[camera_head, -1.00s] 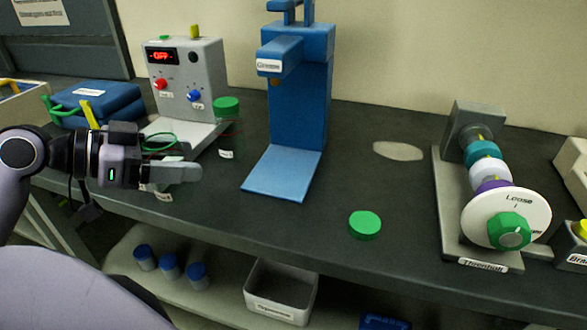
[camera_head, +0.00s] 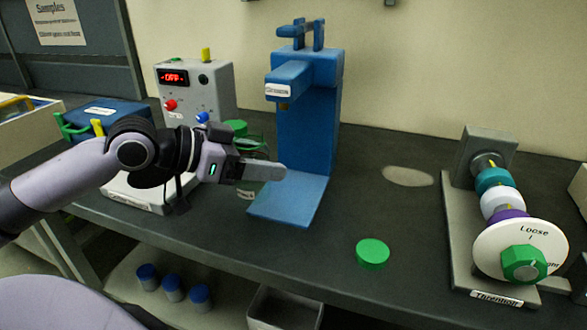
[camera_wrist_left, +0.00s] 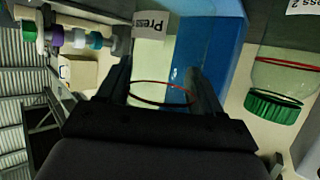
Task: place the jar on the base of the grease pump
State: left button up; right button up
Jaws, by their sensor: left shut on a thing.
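The blue grease pump (camera_head: 310,100) stands upright near the wall, and its flat base (camera_head: 290,205) reaches toward the table's front. My left gripper (camera_head: 268,172) is shut on a clear, open jar. Its fingers overlap the left side of the base in the head view and largely hide the jar. In the left wrist view the held jar (camera_wrist_left: 150,60) is between the fingers, with a "Press" label and a thin red ring. The blue pump (camera_wrist_left: 205,45) shows behind it. I cannot tell its height above the base. My right gripper is not in view.
A second jar with a green lid (camera_head: 236,127) stands behind my left gripper; it also shows in the left wrist view (camera_wrist_left: 275,105). A loose green lid (camera_head: 372,254) lies right of the base. A grey control box (camera_head: 200,95) is at left, a knobbed machine (camera_head: 500,215) at right.

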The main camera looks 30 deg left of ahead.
pick_arm(q)
jog(key=shift+w+d, duration=0.15)
jog(key=shift+w, duration=0.25)
jog(key=x, duration=0.3)
jog(key=f+p+x, duration=0.1)
jog(key=x, duration=0.2)
jog(key=shift+s+f, duration=0.15)
jog(key=shift+f, duration=0.05)
dwell(0.5)
jog(key=o, duration=1.2)
jog(key=shift+f, duration=0.1)
